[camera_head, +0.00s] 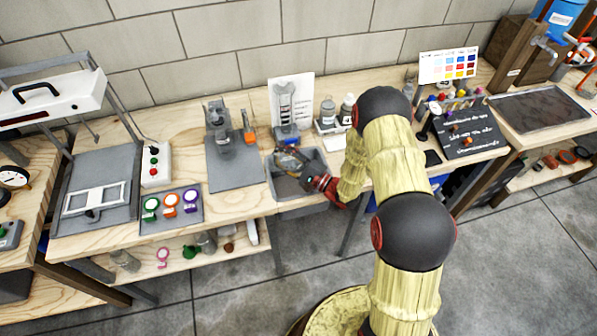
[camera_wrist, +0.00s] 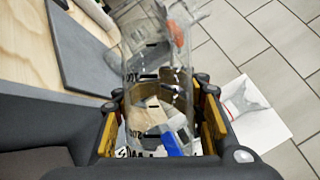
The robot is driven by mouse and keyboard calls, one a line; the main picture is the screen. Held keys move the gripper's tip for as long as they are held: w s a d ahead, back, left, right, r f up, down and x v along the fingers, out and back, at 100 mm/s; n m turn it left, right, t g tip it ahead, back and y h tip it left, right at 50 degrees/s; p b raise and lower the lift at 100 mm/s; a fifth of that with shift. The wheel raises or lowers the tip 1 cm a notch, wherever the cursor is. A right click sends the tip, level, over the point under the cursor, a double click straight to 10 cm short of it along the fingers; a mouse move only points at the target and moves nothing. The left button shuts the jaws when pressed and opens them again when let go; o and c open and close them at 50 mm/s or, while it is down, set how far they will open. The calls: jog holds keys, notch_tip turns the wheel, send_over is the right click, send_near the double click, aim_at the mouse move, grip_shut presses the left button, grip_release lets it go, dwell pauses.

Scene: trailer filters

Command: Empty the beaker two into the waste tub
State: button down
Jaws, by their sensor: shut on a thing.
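My gripper (camera_head: 293,157) is above the grey waste tub (camera_head: 298,206), near its back left part. In the wrist view my gripper (camera_wrist: 160,123) is shut on a clear glass beaker (camera_wrist: 155,72) with dark volume marks, its fingers on either side. The beaker looks tilted in the head view, but the angle is hard to judge.
Behind the tub stand a white flask-picture card (camera_head: 293,92) and a blue-based item (camera_head: 286,134). Two bottles (camera_head: 337,110) stand in a white tray to the right. Coloured rings (camera_head: 171,209) lie farther left.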

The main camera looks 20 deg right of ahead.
jog(key=shift+w+d+r+m+t, duration=0.1)
jog(key=shift+d+r+m+t, duration=0.2)
jog(key=shift+m, duration=0.35)
jog(key=shift+w+d+r+m+t, duration=0.1)
jog(key=shift+d+m+t, duration=0.25)
jog(key=shift+m, duration=0.3)
dwell(0.6)
dwell(0.9)
